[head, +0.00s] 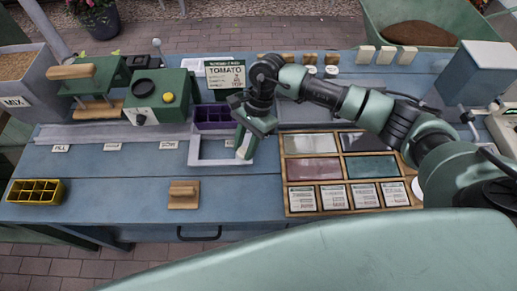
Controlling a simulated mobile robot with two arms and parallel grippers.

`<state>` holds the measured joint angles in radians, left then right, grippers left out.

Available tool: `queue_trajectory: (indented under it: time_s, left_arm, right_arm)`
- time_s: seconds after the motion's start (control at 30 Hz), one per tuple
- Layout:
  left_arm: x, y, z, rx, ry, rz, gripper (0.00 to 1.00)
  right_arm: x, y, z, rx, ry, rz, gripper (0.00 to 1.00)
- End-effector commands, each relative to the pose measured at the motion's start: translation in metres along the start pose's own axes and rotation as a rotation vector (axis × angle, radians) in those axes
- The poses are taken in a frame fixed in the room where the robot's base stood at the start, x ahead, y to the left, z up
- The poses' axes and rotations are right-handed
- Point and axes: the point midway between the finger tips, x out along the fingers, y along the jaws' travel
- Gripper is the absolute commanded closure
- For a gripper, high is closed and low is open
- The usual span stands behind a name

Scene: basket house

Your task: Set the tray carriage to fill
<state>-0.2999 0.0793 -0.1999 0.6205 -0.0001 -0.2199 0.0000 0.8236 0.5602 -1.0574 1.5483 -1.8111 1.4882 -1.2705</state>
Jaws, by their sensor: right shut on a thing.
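The tray carriage (194,152) is a pale open square frame at the right end of the grey rail (80,133) on the blue bench. A small label reading FILL (60,148) lies at the left end of the rail, well left of the carriage. Two more labels (112,147) and (168,145) follow to its right, too small to read surely. My right gripper (243,151) points down at the right side of the carriage and is shut on it there; the exact contact is partly hidden by the gripper. My left gripper is out of view.
A purple cell tray (214,117) stands behind the carriage. Green machines (160,98) stand behind the rail. A yellow cell tray (36,191) and a wooden block (184,194) lie in front. A wooden seed case (345,180) is on the right.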

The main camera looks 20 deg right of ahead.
Motion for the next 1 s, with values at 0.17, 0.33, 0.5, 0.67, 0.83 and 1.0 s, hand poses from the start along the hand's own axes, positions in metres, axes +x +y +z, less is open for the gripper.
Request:
queue_trajectory:
  time_s: [0.17, 0.33, 0.5, 0.67, 0.83, 1.0]
  left_arm:
    - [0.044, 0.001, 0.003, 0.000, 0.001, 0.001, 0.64]
    - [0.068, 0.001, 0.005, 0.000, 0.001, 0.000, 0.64]
    - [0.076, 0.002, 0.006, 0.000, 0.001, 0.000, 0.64]
    - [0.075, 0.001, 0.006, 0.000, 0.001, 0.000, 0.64]
    - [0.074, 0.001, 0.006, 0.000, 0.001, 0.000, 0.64]
    - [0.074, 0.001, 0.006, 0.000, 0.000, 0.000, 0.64]
  right_arm:
    - [0.019, -0.040, 0.033, -0.011, -0.004, -0.013, 1.00]
    - [0.027, -0.065, 0.057, -0.008, -0.004, -0.012, 1.00]
    - [0.027, -0.076, 0.070, -0.005, -0.001, -0.009, 1.00]
    - [0.026, -0.077, 0.071, -0.002, 0.000, -0.008, 1.00]
    - [0.026, -0.077, 0.071, -0.002, 0.001, -0.008, 1.00]
    - [0.026, -0.076, 0.071, -0.003, 0.000, -0.006, 0.49]
